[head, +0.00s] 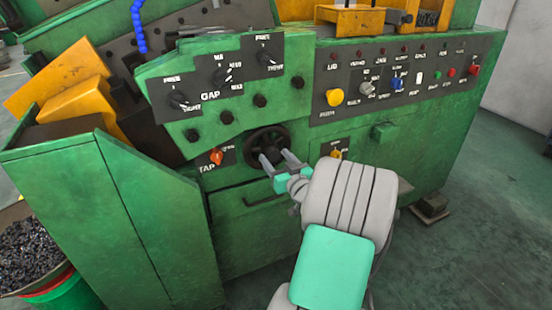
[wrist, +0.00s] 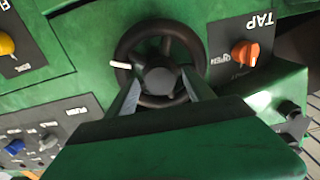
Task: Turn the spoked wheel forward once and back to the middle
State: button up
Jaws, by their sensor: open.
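The spoked wheel (head: 266,146) is black and sits on the front of the green machine, below the GAP panel. In the wrist view the wheel (wrist: 160,50) fills the upper middle, with a dark round hub and a light mark or handle at the left of its rim. My gripper (head: 278,163) is open, its two grey fingers apart and pointing at the wheel. In the wrist view the fingers of my gripper (wrist: 163,97) lie on either side of the lower hub area. I cannot tell whether they touch the wheel. The lower rim is partly hidden by my gripper.
An orange TAP knob (head: 216,156) is left of the wheel, and a small yellow-orange knob (head: 336,154) is to its right. The GAP panel (head: 225,85) with several black knobs juts out above. A control panel (head: 400,80) with coloured buttons is at the upper right.

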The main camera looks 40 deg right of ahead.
jog(key=shift+w, duration=0.2)
grip_shut()
dwell(0.6)
